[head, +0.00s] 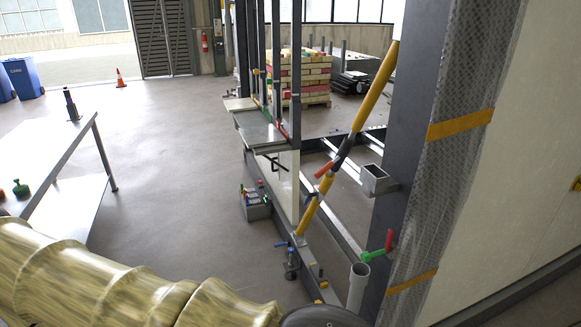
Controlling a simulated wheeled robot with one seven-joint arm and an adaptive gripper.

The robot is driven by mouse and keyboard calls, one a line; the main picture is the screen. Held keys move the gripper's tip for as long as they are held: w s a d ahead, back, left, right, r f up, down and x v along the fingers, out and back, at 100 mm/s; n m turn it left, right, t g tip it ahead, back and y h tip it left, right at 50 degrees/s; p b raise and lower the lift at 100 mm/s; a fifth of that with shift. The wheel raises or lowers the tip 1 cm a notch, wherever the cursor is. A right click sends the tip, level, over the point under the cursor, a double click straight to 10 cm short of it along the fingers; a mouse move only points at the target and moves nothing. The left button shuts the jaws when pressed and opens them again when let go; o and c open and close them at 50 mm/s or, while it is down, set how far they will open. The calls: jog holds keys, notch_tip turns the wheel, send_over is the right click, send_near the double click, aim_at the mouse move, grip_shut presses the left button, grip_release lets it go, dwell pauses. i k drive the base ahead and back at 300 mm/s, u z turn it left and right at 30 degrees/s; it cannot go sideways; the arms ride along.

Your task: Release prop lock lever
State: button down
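A yellow prop (362,99) leans diagonally inside the dark steel frame. It runs from the upper right, by the wide post, down to the lower rail. A dark collar (342,153) sits around its middle. A short red lever (324,169) sticks out to the lower left at the collar; I take it for the lock lever. Its exact locked or released position is too small to tell. My arm, in a pale yellow ribbed sleeve, crosses the lower left, well apart from the prop. My gripper's fingers are not in view.
A green and red handle (379,247) sticks out beside a grey tube (358,286) near the wide post (411,130). A metal shelf (264,132) juts from the frame. A grey bin (256,208) of small items stands on the floor. A table (62,150) is at left; floor between is clear.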

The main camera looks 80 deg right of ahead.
aim_at(312, 194)
jog(key=k, duration=0.55)
jog(key=z, duration=1.45)
jog(key=i, duration=0.5)
